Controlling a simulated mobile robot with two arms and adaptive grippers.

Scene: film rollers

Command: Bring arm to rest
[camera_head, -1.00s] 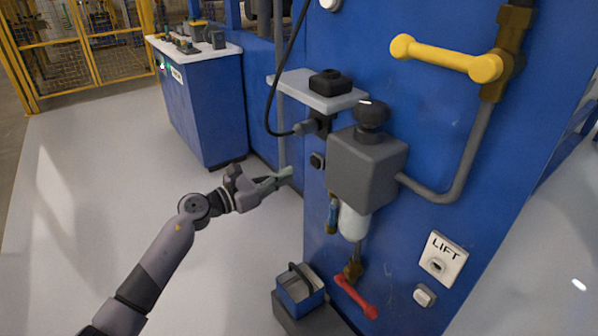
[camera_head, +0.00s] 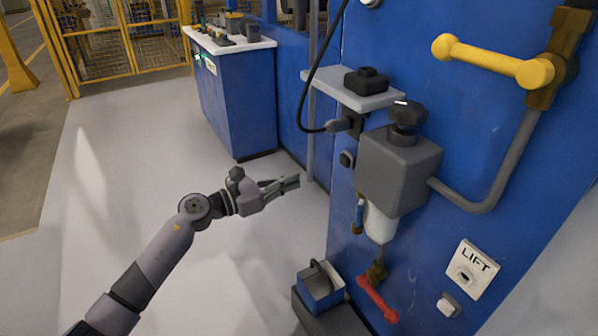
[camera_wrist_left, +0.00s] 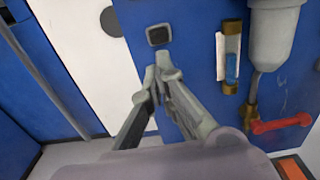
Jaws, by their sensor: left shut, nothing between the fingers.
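My left arm reaches in from the lower left of the head view. Its gripper (camera_head: 292,183) is shut and empty, held in the air over the pale floor, just left of the blue machine panel. In the left wrist view the gripper's fingers (camera_wrist_left: 163,75) come together at their tips with nothing between them. They appear below a small black square fitting (camera_wrist_left: 159,35) on the blue panel. My right gripper is not in view.
A grey regulator box (camera_head: 398,170) with a black knob, a small shelf (camera_head: 345,93), a yellow handle (camera_head: 490,60) and a red lever (camera_head: 377,300) stick out from the panel. A blue bin (camera_head: 320,287) stands low beside it. A blue cabinet (camera_head: 236,105) stands behind. Floor at left is clear.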

